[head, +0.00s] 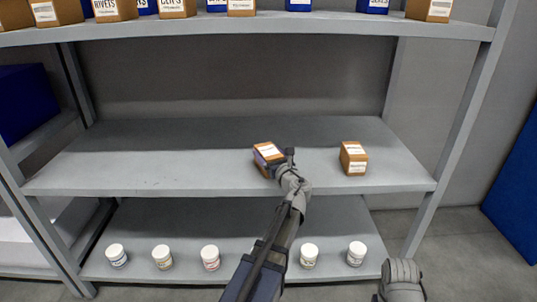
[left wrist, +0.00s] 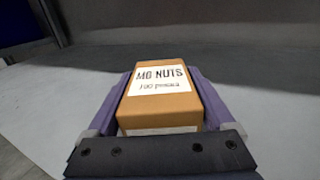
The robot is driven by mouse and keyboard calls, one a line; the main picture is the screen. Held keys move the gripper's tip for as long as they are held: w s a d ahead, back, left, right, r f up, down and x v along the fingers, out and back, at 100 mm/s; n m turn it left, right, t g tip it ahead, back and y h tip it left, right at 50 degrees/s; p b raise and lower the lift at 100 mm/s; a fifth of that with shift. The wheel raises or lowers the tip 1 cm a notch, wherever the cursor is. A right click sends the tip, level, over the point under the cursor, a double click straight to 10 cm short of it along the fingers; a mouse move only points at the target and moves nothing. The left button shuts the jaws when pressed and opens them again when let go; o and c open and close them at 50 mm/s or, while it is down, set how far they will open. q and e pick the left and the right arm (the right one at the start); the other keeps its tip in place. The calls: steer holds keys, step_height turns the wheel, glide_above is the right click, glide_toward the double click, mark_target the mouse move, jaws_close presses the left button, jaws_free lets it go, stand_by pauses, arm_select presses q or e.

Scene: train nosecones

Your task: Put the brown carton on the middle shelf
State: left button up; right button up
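A brown carton (head: 267,151) with a white label is at the front part of the middle shelf (head: 130,165), right of its centre. In the left wrist view the carton (left wrist: 160,108) reads "M6 NUTS, 100 pieces". My left gripper (head: 270,160) has its purple fingers along both sides of the carton, pressed close to it. The carton looks slightly tilted in the head view; I cannot tell whether its base touches the shelf. A second brown carton (head: 353,158) stands on the same shelf to the right.
The top shelf (head: 250,27) holds brown and blue cartons. The bottom shelf (head: 190,245) holds a row of several white-capped jars (head: 210,257). The left half of the middle shelf is clear. Rack posts (head: 465,125) stand at both sides. Blue objects are at far left and right.

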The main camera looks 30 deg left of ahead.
arm_select(q)
steer(key=shift+o, duration=0.8)
steer(key=shift+r, duration=0.1)
steer(key=shift+r, duration=0.2)
steer(key=v, duration=1.2)
steer(key=shift+f, duration=0.2)
